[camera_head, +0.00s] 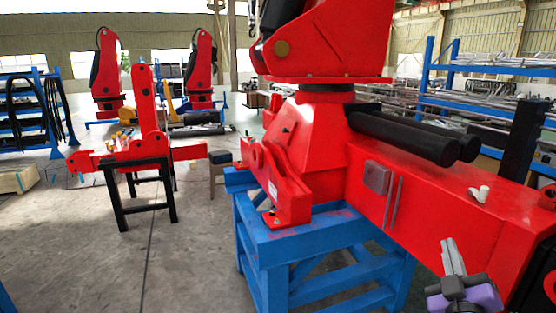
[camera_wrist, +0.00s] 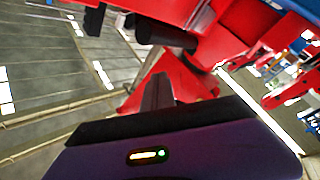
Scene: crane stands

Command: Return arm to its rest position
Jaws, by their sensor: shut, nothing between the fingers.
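My gripper (camera_head: 453,258) is at the lower right of the head view, with grey fingers pointing up and a purple body at the bottom edge. Its fingers are shut together and nothing is between them. It is in front of the long red beam (camera_head: 450,185) of a large red crane, and I cannot tell the gap between them. In the wrist view the shut fingers (camera_wrist: 158,92) show above the dark purple housing, with red crane parts (camera_wrist: 190,75) beyond.
The crane stands on a blue frame (camera_head: 300,240). A white hook-like piece (camera_head: 480,193) sits on the beam. Two black cylinders (camera_head: 420,138) lie along it. A smaller red crane part rests on a black stand (camera_head: 140,190) at left. Grey floor (camera_head: 80,260) is clear at lower left.

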